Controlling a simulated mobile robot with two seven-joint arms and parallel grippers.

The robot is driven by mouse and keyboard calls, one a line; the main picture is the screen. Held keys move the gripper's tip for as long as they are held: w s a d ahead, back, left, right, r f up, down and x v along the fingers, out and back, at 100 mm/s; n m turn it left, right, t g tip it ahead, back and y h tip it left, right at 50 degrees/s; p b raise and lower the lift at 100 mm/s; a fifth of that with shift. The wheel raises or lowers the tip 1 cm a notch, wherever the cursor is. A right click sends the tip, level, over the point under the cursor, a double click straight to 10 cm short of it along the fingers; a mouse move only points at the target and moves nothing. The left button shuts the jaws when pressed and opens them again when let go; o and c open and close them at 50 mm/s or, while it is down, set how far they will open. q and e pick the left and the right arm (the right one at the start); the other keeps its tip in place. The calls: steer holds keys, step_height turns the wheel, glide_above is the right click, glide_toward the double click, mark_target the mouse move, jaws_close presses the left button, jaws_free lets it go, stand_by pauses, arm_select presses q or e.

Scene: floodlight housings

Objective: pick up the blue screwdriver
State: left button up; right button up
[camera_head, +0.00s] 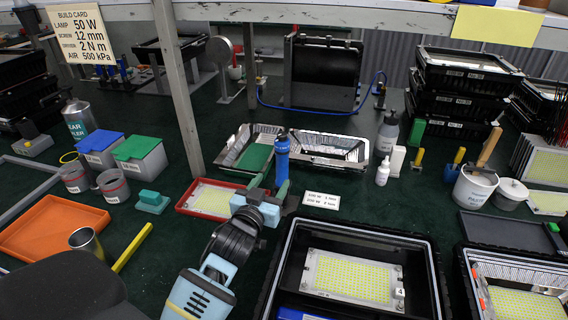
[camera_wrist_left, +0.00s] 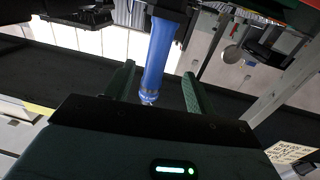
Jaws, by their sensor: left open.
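The blue screwdriver (camera_head: 282,160) shows as a blue handle standing upright just beyond my left gripper in the head view. In the left wrist view its blue handle (camera_wrist_left: 163,50) hangs down the picture into the gap between the two green fingers, with its narrow end near the palm. My left gripper (camera_head: 270,187) is open around it, and dark gaps show between handle and fingers in the left wrist view (camera_wrist_left: 157,88). The screwdriver's lower end is hidden behind the gripper in the head view. My right gripper is not in view.
A red tray with a yellow LED panel (camera_head: 212,199) lies left of the gripper. A black housing (camera_head: 425,262) stands at front right. Open housings (camera_head: 330,147) lie behind, and a white label card (camera_head: 321,200) lies to the right. A shelf post (camera_head: 180,95) rises at back left.

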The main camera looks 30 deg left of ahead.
mark_target(280, 169)
arm_select(q)
steer(key=shift+w+a, duration=0.2)
steer(key=shift+w, duration=1.1)
steer(key=shift+w+r, duration=0.15)
steer(key=shift+w, duration=0.2)
steer(key=shift+w+a+r, duration=0.1)
steer(key=shift+w, duration=1.05)
steer(key=shift+w+a, duration=0.1)
steer(key=shift+w, duration=1)
steer(key=shift+r, duration=0.1)
steer(key=c, duration=1.1)
